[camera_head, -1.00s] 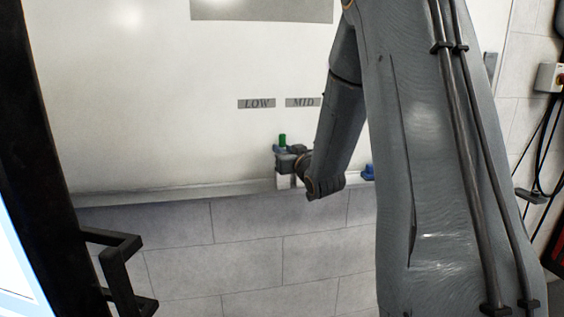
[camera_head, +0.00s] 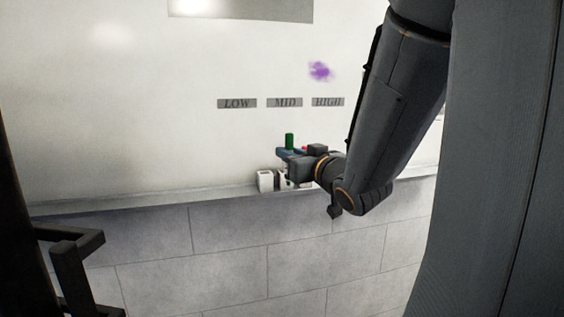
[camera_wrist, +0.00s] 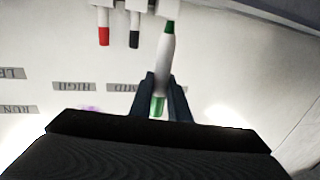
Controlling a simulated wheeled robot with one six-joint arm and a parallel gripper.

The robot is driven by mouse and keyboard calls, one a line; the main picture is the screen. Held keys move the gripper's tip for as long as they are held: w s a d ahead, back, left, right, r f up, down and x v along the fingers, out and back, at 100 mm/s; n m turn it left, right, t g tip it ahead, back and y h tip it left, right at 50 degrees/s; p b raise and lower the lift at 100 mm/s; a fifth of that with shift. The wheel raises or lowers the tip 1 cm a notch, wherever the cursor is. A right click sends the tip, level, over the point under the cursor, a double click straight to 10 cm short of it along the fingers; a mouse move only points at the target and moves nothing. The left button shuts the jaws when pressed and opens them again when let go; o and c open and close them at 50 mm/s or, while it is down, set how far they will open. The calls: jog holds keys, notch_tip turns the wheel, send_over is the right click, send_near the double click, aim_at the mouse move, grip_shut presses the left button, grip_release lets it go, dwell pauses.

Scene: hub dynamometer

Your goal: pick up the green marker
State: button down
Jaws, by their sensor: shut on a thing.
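The green marker has a white body with green at both ends. In the wrist view the green marker (camera_wrist: 164,58) lies between the two fingers of my gripper (camera_wrist: 160,92), which are shut on it. Its narrow green tip shows by the edge of a white holder, and I cannot tell whether they touch. In the head view the green end of the marker (camera_head: 289,140) sticks up above my gripper (camera_head: 287,155), in front of the whiteboard. The rest of the marker is mostly hidden there by the gripper.
White holders (camera_head: 265,181) stand on the whiteboard's ledge (camera_head: 150,201), just below my gripper. A red marker (camera_wrist: 103,36) and a black marker (camera_wrist: 134,39) sit in holders. The whiteboard (camera_head: 120,110) carries LOW, MID and HIGH labels and a purple smudge (camera_head: 320,71).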

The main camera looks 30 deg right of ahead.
jog(key=shift+s+f+b, duration=0.15)
jog(key=shift+s+b, duration=1)
jog(key=shift+b, duration=1.65)
